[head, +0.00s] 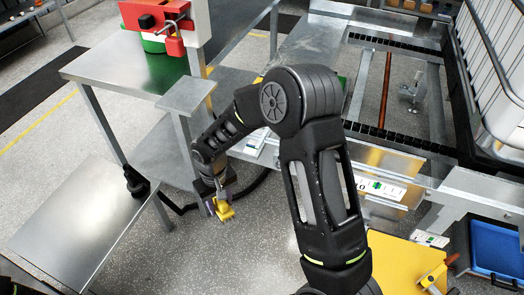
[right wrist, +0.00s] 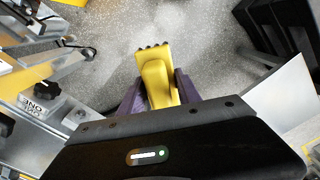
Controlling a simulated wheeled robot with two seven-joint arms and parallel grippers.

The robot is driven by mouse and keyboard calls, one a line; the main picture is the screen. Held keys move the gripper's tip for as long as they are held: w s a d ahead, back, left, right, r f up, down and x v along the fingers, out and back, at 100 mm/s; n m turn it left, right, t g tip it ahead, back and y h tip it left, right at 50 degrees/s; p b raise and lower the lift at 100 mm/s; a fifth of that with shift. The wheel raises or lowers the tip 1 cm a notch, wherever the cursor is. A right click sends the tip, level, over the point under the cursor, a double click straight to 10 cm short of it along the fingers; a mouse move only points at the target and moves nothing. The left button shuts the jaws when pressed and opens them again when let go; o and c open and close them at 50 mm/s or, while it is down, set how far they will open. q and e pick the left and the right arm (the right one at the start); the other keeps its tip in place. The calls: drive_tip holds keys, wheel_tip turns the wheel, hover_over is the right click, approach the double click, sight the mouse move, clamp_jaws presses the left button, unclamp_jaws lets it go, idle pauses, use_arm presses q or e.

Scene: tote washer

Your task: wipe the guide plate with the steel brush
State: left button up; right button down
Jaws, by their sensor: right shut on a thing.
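My right gripper (head: 215,203) hangs at the end of the right arm near the middle of the head view, above the speckled floor. It is shut on a yellow-bodied tool with a dark toothed or bristled end, which looks like the steel brush (head: 225,212). In the right wrist view the brush (right wrist: 156,82) sits between the purple fingers of the gripper (right wrist: 157,98), its dark end pointing away. The brush appears clear of any surface. I cannot tell which metal plate is the guide plate. My left gripper is not in view.
A bare metal sheet (head: 85,222) lies at the lower left.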

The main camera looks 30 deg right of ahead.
drive_tip(key=w+d+f+n+h+b, duration=0.1)
drive_tip(key=d+f+n+h+b, duration=0.35)
drive_tip(key=d+b, duration=0.4)
drive_tip(key=w+d+f+n+h+b, duration=0.1)
drive_tip(key=d+f+n+h+b, duration=0.3)
drive_tip(key=d+f+b, duration=0.45)
use_arm(q)
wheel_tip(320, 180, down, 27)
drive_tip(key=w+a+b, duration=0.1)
drive_tip(key=b, duration=0.8)
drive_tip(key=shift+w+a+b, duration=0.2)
drive_tip(key=shift+b, duration=0.15)
use_arm(e)
drive_tip(key=w+d+r+n+t+h, duration=0.6)
drive_tip(key=w+r+n+t, duration=0.1)
drive_tip(key=w+r+t, duration=0.3)
drive_tip(key=shift+d, duration=0.25)
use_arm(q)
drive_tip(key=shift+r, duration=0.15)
use_arm(e)
drive_tip(key=shift+r+n, duration=0.1)
drive_tip(key=shift+n, duration=0.15)
